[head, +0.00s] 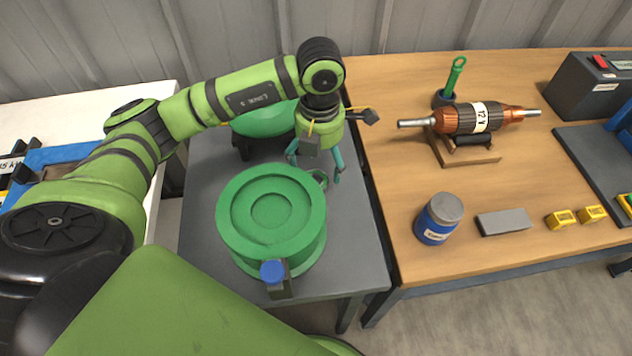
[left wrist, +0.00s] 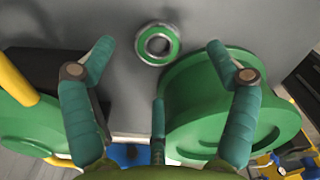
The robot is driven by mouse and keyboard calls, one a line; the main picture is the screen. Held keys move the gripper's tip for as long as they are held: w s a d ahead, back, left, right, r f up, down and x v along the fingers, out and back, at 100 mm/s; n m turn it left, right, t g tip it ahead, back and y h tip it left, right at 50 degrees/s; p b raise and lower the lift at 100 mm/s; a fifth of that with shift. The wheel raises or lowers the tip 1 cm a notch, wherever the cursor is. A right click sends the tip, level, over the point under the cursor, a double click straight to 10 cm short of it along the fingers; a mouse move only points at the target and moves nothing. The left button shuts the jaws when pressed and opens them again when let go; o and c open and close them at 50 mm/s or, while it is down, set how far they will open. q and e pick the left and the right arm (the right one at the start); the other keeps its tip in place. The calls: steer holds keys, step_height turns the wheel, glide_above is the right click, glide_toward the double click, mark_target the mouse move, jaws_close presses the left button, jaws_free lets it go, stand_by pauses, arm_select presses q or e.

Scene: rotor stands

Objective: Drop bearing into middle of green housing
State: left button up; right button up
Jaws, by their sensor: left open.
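The bearing (left wrist: 174,45) is a small ring with a metal rim and a green band, lying on the grey table. In the head view the bearing (head: 323,185) is beside the housing's upper right edge, partly behind a finger. The green housing (head: 233,238) is a large round drum with a raised rim and a stepped, circular middle; it also shows in the left wrist view (left wrist: 208,112). My left gripper (head: 315,168) is open and empty, pointing down above the bearing, which appears between its teal fingertips in the wrist view (left wrist: 162,47). My right gripper is not seen.
Another green round part (head: 265,122) stands at the back of the grey table (head: 345,240). A blue-capped post (head: 273,272) is at the housing's front. The wooden bench (head: 400,180) at right holds a rotor (head: 465,118) on a stand and a blue jar (head: 438,220).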

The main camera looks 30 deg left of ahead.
mark_target(316, 175)
arm_select(q)
steer(key=f, duration=0.1)
steer(key=f+p, duration=0.1)
steer(key=f, duration=0.2)
steer(key=shift+a+f+p, duration=0.25)
steer(key=shift+a+p, duration=0.1)
steer(key=shift+f, duration=0.6)
steer(key=c, duration=1.5)
steer(key=shift+r, duration=0.1)
